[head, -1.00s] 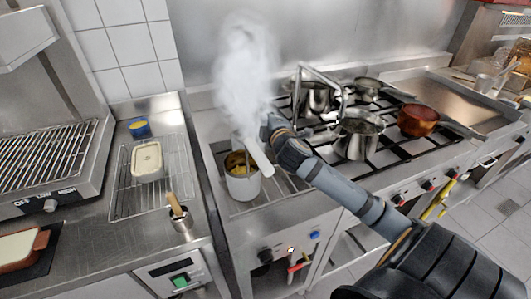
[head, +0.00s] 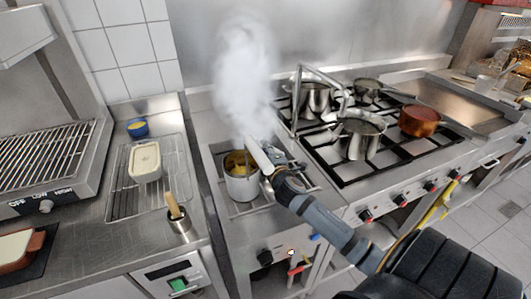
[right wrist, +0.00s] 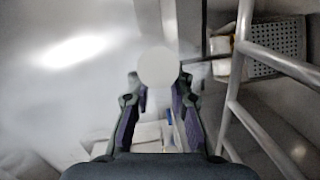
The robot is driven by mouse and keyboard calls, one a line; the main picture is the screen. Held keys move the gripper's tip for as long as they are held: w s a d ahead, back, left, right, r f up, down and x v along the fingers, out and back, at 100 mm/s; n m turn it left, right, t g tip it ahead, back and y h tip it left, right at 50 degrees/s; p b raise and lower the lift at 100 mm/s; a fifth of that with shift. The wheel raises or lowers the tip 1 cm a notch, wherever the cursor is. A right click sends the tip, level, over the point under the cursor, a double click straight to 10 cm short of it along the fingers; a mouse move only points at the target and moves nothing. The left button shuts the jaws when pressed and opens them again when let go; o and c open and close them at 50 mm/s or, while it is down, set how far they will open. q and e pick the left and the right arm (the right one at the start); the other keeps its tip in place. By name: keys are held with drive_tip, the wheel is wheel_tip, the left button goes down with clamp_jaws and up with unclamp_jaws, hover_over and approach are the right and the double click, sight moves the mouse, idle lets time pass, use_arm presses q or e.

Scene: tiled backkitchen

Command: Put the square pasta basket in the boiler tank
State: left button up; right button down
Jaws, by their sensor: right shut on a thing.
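My right gripper (head: 270,163) is shut on a pale, rod-like handle (head: 258,153) above the boiler tank (head: 216,160) at the stove's left end. In the right wrist view the handle shows end-on as a pale disc (right wrist: 157,66) between the fingertips. I take it for the pasta basket's handle, but a square basket body cannot be made out. A round metal pot (head: 241,187) with yellow contents stands in the tank area, just left of the gripper. Steam hides what is behind the handle's upper end. My left gripper is out of view.
Steam (head: 245,75) rises over the tank. Right of it, metal pots (head: 360,140) and a copper pan (head: 419,120) stand on burners, with a bent metal bar (head: 297,100) close by. On the left counter are a rack with a cream container (head: 145,162) and a utensil cup (head: 180,229).

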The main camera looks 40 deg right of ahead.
drive_tip(key=shift+f, duration=0.3)
drive_tip(key=c, duration=1.2)
unclamp_jaws()
drive_tip(key=shift+s, duration=0.1)
drive_tip(key=v, duration=1.1)
drive_tip(key=shift+s+a, duration=0.15)
drive_tip(key=shift+s, duration=0.25)
